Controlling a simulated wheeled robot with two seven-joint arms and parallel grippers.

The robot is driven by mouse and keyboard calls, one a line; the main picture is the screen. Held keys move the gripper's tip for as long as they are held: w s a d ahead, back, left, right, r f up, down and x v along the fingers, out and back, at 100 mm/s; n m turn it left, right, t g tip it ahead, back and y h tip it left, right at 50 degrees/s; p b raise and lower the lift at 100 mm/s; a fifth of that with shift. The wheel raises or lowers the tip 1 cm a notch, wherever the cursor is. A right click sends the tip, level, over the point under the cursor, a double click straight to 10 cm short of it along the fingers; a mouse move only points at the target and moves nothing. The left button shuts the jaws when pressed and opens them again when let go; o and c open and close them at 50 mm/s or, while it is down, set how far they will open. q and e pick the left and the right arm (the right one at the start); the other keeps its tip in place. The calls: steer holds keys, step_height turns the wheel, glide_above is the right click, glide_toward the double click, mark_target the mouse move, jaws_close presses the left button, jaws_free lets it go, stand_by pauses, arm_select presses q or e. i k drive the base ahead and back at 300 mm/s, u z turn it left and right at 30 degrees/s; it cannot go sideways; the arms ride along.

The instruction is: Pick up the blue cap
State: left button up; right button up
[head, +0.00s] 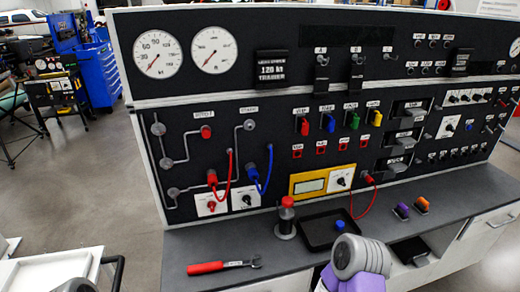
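The blue cap (340,225) is a small blue piece in the black tray (313,241) on the bench, near the tray's right side. A rounded grey and purple part, which looks like a link of my arm, rises from the bottom edge just below and right of the tray. It hides the tray's lower right corner. No fingers of either gripper show in the head view, and nothing is seen touching the cap.
A bottle with a red top (286,217) stands left of the tray. A red-handled wrench (223,267) lies further left on the bench. Purple (402,210) and orange (422,205) pieces lie to the right. The control panel (270,185) rises behind, with a red cable hanging near the cap.

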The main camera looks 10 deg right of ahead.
mark_target(340, 225)
steer(key=z, duration=1.2)
